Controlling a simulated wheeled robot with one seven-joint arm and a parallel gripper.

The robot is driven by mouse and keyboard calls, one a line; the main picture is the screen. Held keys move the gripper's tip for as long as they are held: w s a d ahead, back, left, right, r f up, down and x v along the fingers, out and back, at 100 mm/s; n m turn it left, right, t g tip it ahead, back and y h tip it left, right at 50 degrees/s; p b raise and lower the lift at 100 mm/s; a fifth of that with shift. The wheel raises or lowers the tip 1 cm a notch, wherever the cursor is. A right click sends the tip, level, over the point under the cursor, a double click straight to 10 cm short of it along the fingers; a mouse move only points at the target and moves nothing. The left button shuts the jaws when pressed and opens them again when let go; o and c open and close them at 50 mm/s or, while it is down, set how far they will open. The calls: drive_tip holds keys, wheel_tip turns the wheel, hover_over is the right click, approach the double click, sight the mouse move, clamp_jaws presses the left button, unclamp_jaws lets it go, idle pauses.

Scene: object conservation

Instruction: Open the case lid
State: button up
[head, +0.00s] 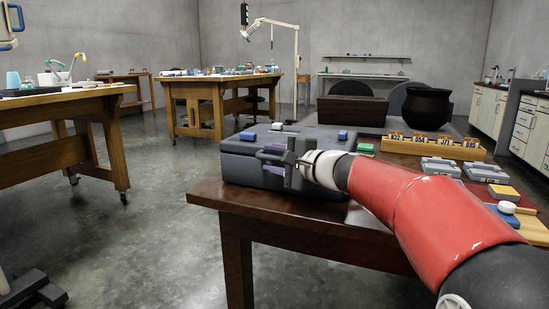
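The grey case (237,168) sits at the near left corner of the dark brown table. Its lid (292,133) looks shut, lying flat on top. A blue piece (247,136) shows at the left of its top front edge and another blue piece (342,135) at the right. My gripper (270,158) is at the front of the case, around the middle, with purple parts beside its fingers. It hides the middle of the case front. I cannot tell whether the fingers touch the case or how far apart they are.
Behind the case are a dark brown box (351,111) and a black pot (426,107). A wooden block with numbered tags (433,147), grey cases (440,167) and a yellow-topped item (503,191) lie to the right. The floor (165,200) left of the table is clear.

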clamp_jaws()
idle(0.3)
